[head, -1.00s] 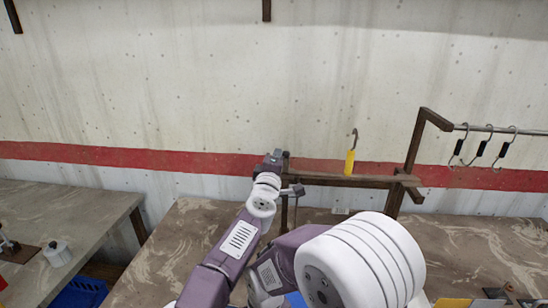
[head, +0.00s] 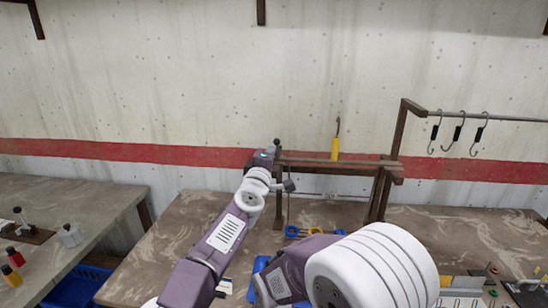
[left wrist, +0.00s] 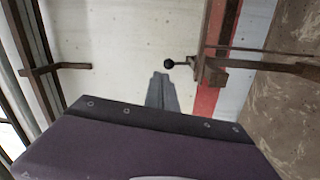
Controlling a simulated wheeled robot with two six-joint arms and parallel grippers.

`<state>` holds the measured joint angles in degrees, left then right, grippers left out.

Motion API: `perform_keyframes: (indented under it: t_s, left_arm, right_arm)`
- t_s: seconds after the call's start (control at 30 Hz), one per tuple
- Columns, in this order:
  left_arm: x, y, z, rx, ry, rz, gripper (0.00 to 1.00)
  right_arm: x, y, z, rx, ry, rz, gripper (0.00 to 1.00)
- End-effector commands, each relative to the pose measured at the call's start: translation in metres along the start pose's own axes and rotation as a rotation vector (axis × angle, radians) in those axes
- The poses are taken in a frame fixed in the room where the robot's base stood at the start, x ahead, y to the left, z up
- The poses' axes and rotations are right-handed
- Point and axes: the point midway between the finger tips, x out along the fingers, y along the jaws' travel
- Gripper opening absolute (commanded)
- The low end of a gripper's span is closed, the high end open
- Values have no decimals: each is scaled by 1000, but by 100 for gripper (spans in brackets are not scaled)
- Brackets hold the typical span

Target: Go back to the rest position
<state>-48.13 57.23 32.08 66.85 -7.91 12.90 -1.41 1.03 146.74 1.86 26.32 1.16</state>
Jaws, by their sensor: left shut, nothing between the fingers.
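My left gripper (head: 264,157) is at the end of the left arm, in front of the left post of the wooden rack (head: 340,170) in the head view. Its fingers are small there. In the left wrist view the grey fingers (left wrist: 161,90) are together with nothing between them, beside a dark round knob (left wrist: 169,63) on the rack. I cannot tell how far apart they are in depth. My right arm's large white joint fills the lower middle of the head view; its gripper is not in view.
A yellow-handled hook tool (head: 335,147) stands at the rack's crossbar. Several dark-gripped hooks (head: 459,132) hang from the metal rail (head: 510,118). A blue and yellow item (head: 306,231) lies on the table (head: 180,215). A side table (head: 90,195) stands left, with a blue crate (head: 75,290) below.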

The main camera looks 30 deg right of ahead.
Motion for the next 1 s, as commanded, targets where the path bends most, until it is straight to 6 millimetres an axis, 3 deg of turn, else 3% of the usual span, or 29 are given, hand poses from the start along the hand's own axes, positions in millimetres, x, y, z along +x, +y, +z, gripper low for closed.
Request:
perform_keyframes:
  t_s: [0.63,0.7,0.77,0.87,0.93,1.0]
  left_arm:
    - [-1,-1,-3,0,3,0,0]
    - [0,-2,-11,1,14,-2,0]
    - [0,2,-33,1,44,4,0]
    - [-10,39,-98,3,131,51,0]
    - [-27,56,-162,15,214,52,0]
    - [-53,54,-225,68,294,1,0]
  right_arm:
    - [2,0,0,0,1,0,36]
    - [2,0,0,0,1,0,36]
    - [2,0,0,0,1,0,36]
    - [2,0,0,0,1,0,36]
    - [2,0,0,0,1,0,36]
    - [2,0,0,0,1,0,36]
